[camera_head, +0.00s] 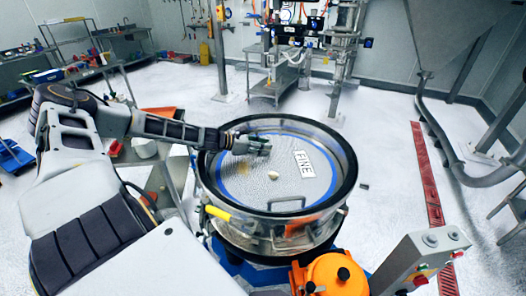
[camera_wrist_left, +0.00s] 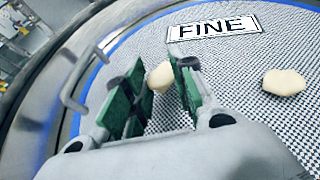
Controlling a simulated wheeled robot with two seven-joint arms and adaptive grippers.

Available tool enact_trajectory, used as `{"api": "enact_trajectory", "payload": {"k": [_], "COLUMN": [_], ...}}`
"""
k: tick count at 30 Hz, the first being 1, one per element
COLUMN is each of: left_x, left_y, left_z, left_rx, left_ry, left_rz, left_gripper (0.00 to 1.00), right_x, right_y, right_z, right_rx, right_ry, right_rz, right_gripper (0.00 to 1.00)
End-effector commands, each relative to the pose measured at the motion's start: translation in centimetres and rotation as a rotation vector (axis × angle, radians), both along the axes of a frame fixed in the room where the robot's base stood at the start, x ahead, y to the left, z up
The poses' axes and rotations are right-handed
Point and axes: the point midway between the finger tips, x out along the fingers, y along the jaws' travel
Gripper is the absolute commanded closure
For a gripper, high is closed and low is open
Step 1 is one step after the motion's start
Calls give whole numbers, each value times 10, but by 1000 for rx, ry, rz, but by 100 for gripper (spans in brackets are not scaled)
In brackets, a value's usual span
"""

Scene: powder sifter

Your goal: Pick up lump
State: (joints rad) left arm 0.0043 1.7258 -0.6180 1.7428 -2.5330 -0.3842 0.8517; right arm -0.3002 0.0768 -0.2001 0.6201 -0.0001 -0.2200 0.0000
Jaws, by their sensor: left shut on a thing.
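My left gripper (camera_head: 262,146) reaches from the left over the rim of the round sifter (camera_head: 349,165), just above its mesh. In the left wrist view, the green-padded fingers (camera_wrist_left: 156,88) are shut on a pale, cream lump (camera_wrist_left: 160,77), which shows between the pads near their tips. In the head view this held lump is hidden by the gripper. A second cream lump (camera_head: 273,176) lies loose on the mesh, apart from the fingers; it also shows at the right in the left wrist view (camera_wrist_left: 284,82). My right gripper is out of view.
A white FINE label (camera_head: 304,164) lies on the mesh. The sifter's tall clear rim surrounds the work area. An orange motor-like part (camera_head: 332,277) and a grey control box (camera_head: 425,258) with buttons stand in front. The mesh around the loose lump is clear.

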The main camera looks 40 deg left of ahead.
Motion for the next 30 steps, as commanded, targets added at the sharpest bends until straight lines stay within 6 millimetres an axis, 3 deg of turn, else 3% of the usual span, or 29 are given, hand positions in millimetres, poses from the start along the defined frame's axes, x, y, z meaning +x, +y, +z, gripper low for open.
{"api": "enact_trajectory", "payload": {"k": [14,26,30], "left_x": [1,-26,-43], "left_y": [-1,12,20], "left_z": [44,45,44], "left_rx": [-1,-2,0], "left_ry": [-5,-5,-2], "left_rz": [-3,-1,-4], "left_gripper": [87,87,87], "right_x": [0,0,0], "right_y": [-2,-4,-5], "right_z": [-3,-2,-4], "right_rx": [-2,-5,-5], "right_ry": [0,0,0], "right_rz": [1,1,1], "right_gripper": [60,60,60]}}
